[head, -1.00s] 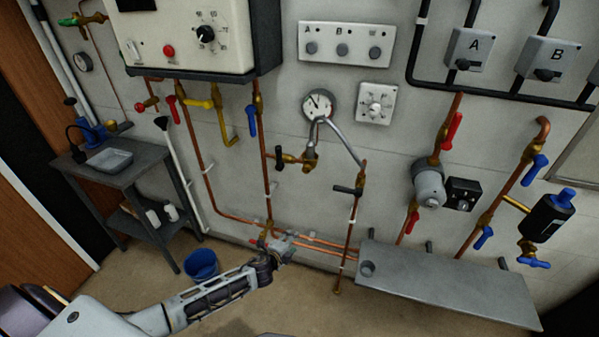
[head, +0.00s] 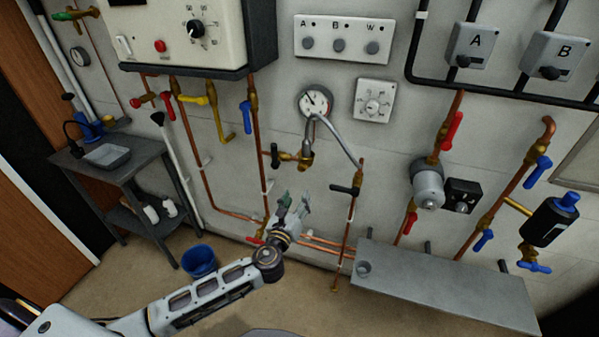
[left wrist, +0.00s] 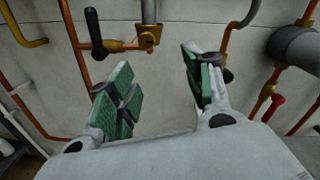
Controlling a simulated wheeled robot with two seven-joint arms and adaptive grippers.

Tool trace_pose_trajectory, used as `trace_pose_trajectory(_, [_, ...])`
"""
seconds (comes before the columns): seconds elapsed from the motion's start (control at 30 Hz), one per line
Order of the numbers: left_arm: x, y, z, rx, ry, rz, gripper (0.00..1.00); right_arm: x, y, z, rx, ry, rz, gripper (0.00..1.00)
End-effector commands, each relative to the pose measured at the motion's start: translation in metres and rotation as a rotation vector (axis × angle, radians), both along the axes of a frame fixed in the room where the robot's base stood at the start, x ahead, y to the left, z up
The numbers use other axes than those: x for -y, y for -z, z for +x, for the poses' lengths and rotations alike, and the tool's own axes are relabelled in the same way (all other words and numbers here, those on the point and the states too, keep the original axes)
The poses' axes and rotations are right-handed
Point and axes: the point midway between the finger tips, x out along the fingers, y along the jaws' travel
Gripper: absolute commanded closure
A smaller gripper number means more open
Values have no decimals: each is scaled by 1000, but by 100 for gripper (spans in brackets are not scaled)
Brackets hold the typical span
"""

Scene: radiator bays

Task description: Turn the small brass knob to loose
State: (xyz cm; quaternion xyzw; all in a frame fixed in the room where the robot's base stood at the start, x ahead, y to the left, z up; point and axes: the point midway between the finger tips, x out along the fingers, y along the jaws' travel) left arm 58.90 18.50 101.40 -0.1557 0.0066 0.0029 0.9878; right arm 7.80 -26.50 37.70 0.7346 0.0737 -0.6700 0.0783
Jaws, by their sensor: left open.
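A brass fitting (head: 304,158) sits on the wall below the round gauge, at the foot of a grey pipe and beside a black lever handle. The left wrist view shows it up close (left wrist: 149,36), with a small round brass end facing me. I cannot tell for certain that this is the small brass knob, nor read its setting. My left gripper (head: 294,203) is open and empty, its green-padded fingers pointing up toward the wall below the fitting. In the left wrist view the gripper (left wrist: 160,82) is apart from the fitting. My right gripper is not in view.
The round gauge (head: 314,103) and curved grey hose (head: 339,140) are above. A black-handled valve (head: 346,190) on a copper pipe stands to the right. A grey bench (head: 440,285) juts out at lower right. A blue bucket (head: 199,261) stands on the floor.

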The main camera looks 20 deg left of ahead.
Motion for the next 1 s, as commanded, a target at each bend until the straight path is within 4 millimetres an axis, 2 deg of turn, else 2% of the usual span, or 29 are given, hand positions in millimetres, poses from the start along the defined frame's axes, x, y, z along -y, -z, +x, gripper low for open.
trace_pose_trajectory(0.2, [-11, -3, 0, 8, -49, 241, 49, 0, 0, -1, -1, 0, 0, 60])
trace_pose_trajectory(0.43, [-16, -2, 0, -3, -66, 419, 49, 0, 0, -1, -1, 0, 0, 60])
trace_pose_trajectory(1.0, [-16, -2, 0, -5, -65, 470, 49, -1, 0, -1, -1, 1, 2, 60])
